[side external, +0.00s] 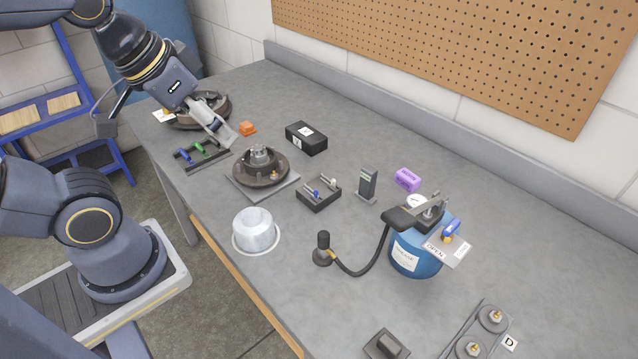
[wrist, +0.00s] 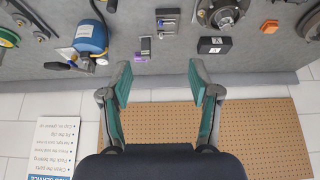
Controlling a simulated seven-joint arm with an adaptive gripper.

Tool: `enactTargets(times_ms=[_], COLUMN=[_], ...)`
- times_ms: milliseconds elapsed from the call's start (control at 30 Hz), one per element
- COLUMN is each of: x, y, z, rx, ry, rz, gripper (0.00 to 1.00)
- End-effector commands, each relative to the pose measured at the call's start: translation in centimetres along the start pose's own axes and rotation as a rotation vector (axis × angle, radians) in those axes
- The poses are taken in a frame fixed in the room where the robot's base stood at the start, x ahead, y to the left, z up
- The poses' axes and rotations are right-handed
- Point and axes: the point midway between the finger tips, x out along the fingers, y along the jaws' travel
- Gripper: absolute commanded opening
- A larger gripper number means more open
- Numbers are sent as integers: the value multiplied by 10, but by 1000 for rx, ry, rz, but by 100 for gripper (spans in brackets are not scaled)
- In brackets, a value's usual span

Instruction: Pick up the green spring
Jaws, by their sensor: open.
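The green spring (side external: 198,147) is a small green piece on a dark flat rack (side external: 216,154) near the left edge of the bench in the side view. A blue piece (side external: 184,154) stands beside it on the same rack. My gripper (side external: 218,132) is above the bench, close to the rack's upper right in the picture. In the wrist view my gripper (wrist: 160,79) shows two fingers with green pads spread wide and nothing between them. I cannot make out the green spring in the wrist view.
An orange block (side external: 248,128), a black box (side external: 306,138) and a hub (side external: 261,168) stand near the rack. A brake disc (side external: 215,112) lies behind my gripper. A silver cup (side external: 255,231) and a blue tank (side external: 418,252) stand farther off. The bench's front right is partly clear.

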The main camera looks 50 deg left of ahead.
Motion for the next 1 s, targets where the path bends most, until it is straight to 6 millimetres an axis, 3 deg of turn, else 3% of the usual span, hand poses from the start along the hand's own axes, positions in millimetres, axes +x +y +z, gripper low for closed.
enactTargets(times_ms=[333,767,867,1000], x=[0,-1,-17,-28], y=[0,0,0,-20], z=[0,1,-21,-72], rx=[0,79,211,349], ry=[0,-7,30,3], rz=[0,1,3,-19], gripper=[100,100,100,100])
